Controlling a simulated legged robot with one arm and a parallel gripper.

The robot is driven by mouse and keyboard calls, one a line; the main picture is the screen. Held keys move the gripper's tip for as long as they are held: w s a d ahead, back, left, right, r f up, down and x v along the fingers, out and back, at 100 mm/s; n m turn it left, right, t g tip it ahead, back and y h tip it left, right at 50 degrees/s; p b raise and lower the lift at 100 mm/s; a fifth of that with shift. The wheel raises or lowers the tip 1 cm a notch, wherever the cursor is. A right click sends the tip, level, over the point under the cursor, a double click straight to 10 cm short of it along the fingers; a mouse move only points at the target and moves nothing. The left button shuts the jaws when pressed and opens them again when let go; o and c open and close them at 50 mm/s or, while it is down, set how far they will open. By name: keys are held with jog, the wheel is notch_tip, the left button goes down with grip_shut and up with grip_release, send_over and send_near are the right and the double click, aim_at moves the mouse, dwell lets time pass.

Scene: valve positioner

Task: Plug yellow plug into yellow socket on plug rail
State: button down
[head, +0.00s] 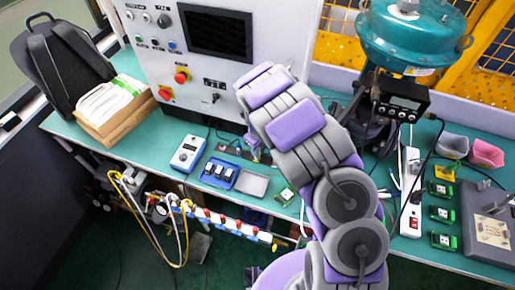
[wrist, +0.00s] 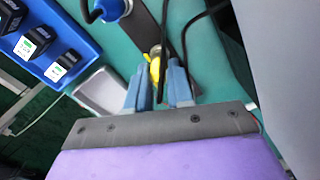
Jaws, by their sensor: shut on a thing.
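The yellow plug (wrist: 155,70) sits between the tips of my gripper (wrist: 160,80) in the wrist view, which is shut on it. A metallic end shows at its far side, close to a dark strip (wrist: 151,22) that looks like the plug rail. Whether plug and rail touch, I cannot tell. A blue plug or socket (wrist: 108,8) sits at the rail's left. I cannot make out the yellow socket. In the head view my arm covers much of this spot, and my gripper (head: 255,152) is small on the bench below the control panel; the plug is not clear there.
A blue holder (head: 220,173) with black blocks and a grey tray (head: 252,185) lie left of my gripper. Black cables (wrist: 205,15) run beside the rail. The control panel (head: 205,60) stands behind. A white power strip (head: 411,190) lies to the right.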

jog(key=shift+f, duration=0.45)
dwell(1.1)
jog(key=c, duration=0.6)
grip_release()
jog(key=shift+r, duration=0.1)
jog(key=shift+r+p, duration=1.2)
jog(key=shift+r, duration=2.25)
